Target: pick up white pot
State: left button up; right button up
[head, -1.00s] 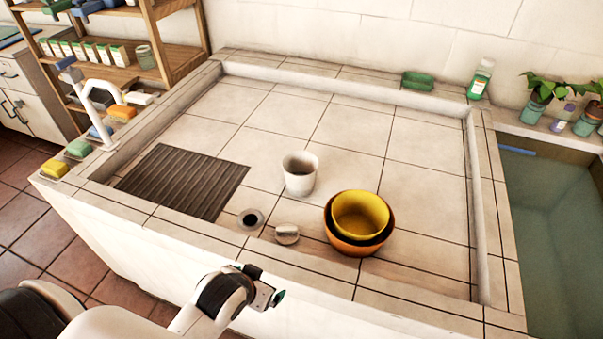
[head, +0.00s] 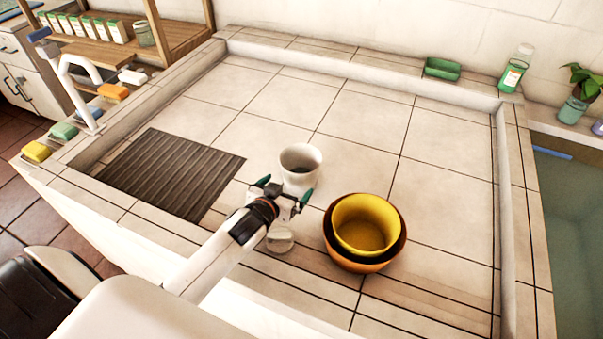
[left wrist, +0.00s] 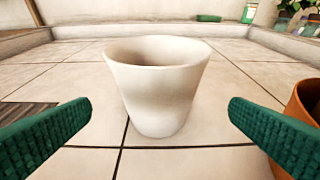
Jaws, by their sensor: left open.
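The white pot (head: 301,165) stands upright and empty on the tiled basin floor, near the middle of the head view. It also fills the middle of the left wrist view (left wrist: 156,88). My left gripper (head: 288,191) is open just on the near side of the pot, its green fingertips spread wide. In the left wrist view the two fingers (left wrist: 160,117) show at left and right, with the pot ahead between their lines and clear space on both sides. Nothing is held. My right gripper is not in view.
A yellow bowl (head: 364,224) nested in an orange bowl (head: 345,257) stands close to the right of the gripper. A pale round stopper (head: 280,240) lies below the gripper. A dark ribbed mat (head: 165,172) is at left. The basin floor behind the pot is clear.

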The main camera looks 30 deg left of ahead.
pick_arm(q)
jog(key=x, duration=0.8)
jog(key=shift+a+f, duration=0.1)
jog(key=shift+f, duration=0.25)
jog(key=c, duration=0.8)
notch_tip(320, 180, up, 10)
jog(key=s+d+r, duration=0.9)
jog(key=s+r, duration=0.1)
jog(key=s, duration=0.3)
jog(key=shift+s+d+m+h+p, duration=0.2)
jog(key=shift+m+h+p, duration=0.1)
jog(key=shift+h+p, duration=0.15)
